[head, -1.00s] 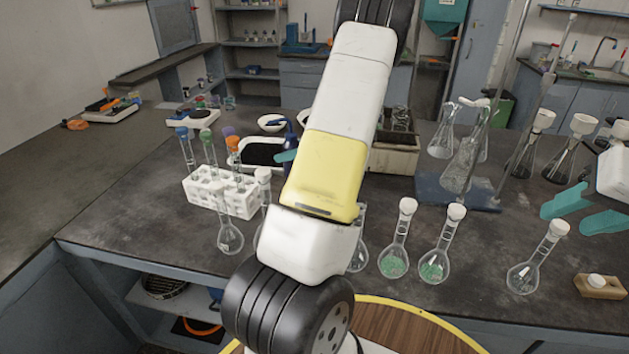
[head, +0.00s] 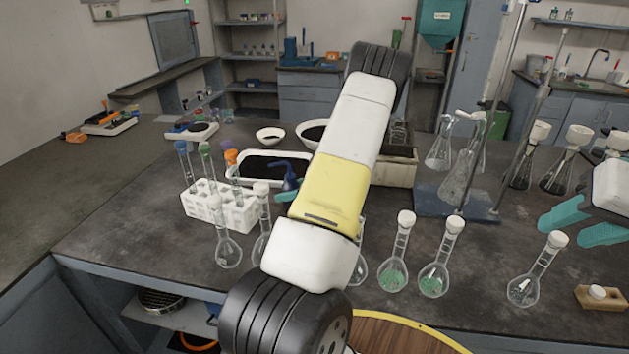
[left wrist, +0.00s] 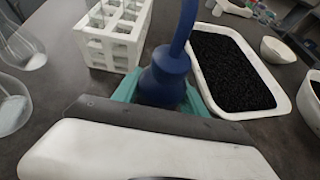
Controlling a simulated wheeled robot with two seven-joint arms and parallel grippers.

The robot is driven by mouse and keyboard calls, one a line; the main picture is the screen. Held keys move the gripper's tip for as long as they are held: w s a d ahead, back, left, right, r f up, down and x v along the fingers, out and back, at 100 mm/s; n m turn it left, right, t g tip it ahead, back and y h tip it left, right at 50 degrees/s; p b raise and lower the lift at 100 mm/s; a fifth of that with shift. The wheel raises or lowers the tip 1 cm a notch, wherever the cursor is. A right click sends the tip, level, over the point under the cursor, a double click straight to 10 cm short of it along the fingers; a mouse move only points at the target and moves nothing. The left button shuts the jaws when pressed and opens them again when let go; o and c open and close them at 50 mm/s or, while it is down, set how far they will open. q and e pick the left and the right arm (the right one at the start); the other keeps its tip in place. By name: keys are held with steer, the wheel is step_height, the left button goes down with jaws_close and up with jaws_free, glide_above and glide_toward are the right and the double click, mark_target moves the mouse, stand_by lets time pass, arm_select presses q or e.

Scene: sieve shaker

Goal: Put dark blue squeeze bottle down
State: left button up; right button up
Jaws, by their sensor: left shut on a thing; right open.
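The dark blue squeeze bottle (head: 289,175) is upright between the white rack and the black-filled tray, with its thin spout bent over at the top. In the left wrist view the bottle (left wrist: 164,78) sits between the teal fingers of my left gripper (left wrist: 160,92), which is shut on its body. In the head view my left gripper (head: 287,192) is mostly hidden behind my own arm. The bottle's base is hidden, so I cannot tell whether it touches the bench. My right gripper (head: 572,228) is open and empty above the right of the bench.
A white rack (head: 218,207) with capped tubes stands left of the bottle. A white tray (head: 236,181) of black grains lies behind. Several stoppered flasks (head: 393,275) line the bench front. A stand base (head: 440,206) and box (head: 394,172) are to the right.

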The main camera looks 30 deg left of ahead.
arm_select(q)
steer(key=o, duration=0.7)
steer(key=shift+f, duration=0.1)
steer(key=shift+d+r, duration=0.15)
steer(key=shift+r, duration=0.1)
steer(key=v, duration=1.1)
steer(key=shift+d+r, duration=0.2)
steer(key=shift+d, duration=0.1)
steer(key=shift+w, duration=0.15)
